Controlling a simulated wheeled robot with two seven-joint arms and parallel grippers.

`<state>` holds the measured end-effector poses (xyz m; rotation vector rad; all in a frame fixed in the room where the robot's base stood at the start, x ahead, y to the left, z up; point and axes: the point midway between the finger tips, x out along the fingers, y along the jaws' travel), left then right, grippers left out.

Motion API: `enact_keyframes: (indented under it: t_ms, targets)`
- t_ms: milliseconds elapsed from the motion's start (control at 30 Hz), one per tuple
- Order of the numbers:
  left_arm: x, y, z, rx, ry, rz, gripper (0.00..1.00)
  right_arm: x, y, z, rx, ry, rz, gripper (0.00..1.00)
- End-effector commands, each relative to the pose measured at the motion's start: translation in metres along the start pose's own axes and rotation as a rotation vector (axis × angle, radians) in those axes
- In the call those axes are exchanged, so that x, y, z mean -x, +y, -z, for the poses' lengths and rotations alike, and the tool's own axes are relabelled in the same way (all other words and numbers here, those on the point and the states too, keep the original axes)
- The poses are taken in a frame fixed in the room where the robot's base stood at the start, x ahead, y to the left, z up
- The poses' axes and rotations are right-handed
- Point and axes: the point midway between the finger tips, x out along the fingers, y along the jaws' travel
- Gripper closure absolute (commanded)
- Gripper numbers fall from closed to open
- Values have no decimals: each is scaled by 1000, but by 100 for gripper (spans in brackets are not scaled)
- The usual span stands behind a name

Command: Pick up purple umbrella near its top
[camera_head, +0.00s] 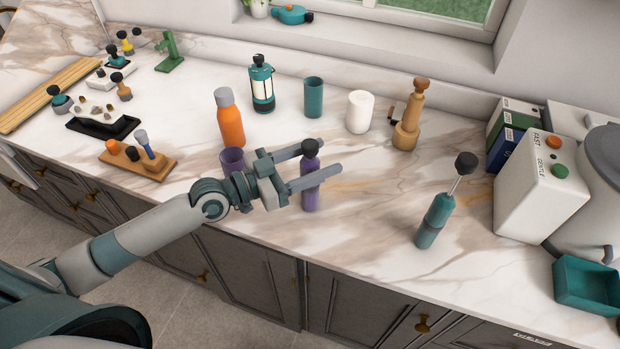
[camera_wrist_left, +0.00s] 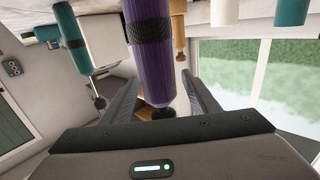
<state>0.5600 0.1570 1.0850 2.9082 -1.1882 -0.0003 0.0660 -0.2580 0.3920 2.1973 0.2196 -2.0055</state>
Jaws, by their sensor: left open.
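The purple umbrella (camera_head: 311,190) stands upright on the marble counter, a slim purple body with a black knob on top. My left gripper (camera_head: 329,156) is open around its upper part, one finger on each side, just below the knob. In the left wrist view, which is upside down, the umbrella (camera_wrist_left: 150,50) passes between the spread fingers of the gripper (camera_wrist_left: 160,80), with its dark knob low in the picture. I cannot tell whether either finger touches it. My right gripper is not in view.
A purple cup (camera_head: 232,160) and an orange bottle (camera_head: 230,120) stand left of the umbrella. A teal cup (camera_head: 313,97), a white cup (camera_head: 359,112) and a wooden mill (camera_head: 406,130) are behind. A teal tool with a black knob (camera_head: 436,220) stands to the right. The counter between is clear.

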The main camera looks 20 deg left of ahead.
Motion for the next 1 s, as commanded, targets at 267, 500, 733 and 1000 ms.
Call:
enact_keyframes:
  t_ms: [267,500,733,1000]
  targets:
    - [-20,0,1,0,0,0,45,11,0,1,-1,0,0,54]
    - [-20,0,0,0,0,0,45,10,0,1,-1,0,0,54]
    - [-20,0,0,0,0,0,57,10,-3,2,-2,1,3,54]
    - [-20,0,1,0,1,0,100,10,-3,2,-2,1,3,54]
